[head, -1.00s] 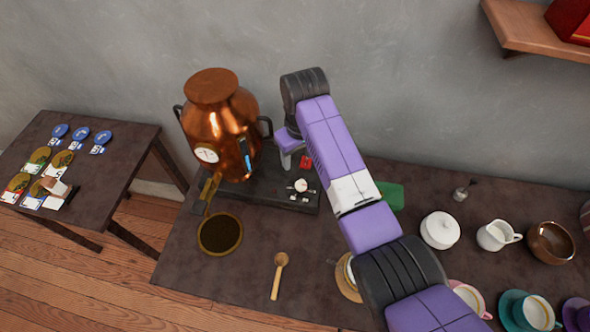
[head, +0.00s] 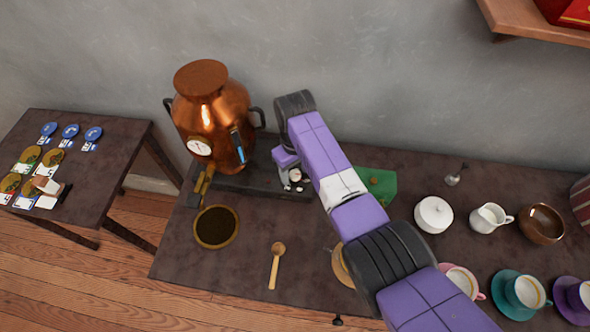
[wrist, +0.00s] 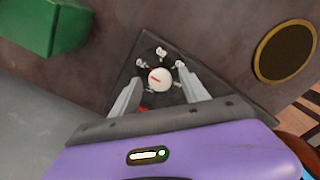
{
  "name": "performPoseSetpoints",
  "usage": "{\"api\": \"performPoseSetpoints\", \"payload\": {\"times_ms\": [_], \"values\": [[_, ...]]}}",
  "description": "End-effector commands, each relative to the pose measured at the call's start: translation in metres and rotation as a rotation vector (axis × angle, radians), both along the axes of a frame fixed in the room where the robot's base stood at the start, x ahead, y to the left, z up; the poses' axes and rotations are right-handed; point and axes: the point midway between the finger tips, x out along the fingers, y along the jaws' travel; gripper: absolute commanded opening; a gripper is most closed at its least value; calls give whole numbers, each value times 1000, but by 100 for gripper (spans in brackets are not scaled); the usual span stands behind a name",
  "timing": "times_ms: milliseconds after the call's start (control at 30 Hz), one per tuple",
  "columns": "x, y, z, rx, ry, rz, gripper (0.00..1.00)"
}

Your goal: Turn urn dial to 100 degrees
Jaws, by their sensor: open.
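The copper urn (head: 212,125) stands at the back left of the table, with a round gauge (head: 199,146) on its front. Its dial, a white round knob (wrist: 160,80) with a red mark, sits on the dark base plate (wrist: 232,108), with small marker pieces around it. The dial also shows in the head view (head: 295,175), partly crowded by my gripper. My gripper (wrist: 158,75) is open above the base, its fingers on either side of the dial in the wrist view. I cannot tell whether they touch it. A red piece is mostly hidden behind the gripper.
A green block (head: 380,186) lies right of the base. A round dark dish (head: 216,227) and a wooden spoon (head: 276,262) lie in front. A white lidded pot (head: 433,214), a jug (head: 488,218) and cups stand at the right.

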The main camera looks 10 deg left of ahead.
Motion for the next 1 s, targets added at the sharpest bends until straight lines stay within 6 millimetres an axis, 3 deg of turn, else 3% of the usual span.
{"api": "performPoseSetpoints", "payload": {"times_ms": [133,167,400,433,767,1000], "values": [[0,0,0,0,0,0,53],[0,0,0,0,0,0,49],[0,0,0,0,0,0,2],[0,0,0,0,0,0,0],[0,0,1,0,0,-39,0],[0,1,1,1,-1,-175,0]]}}
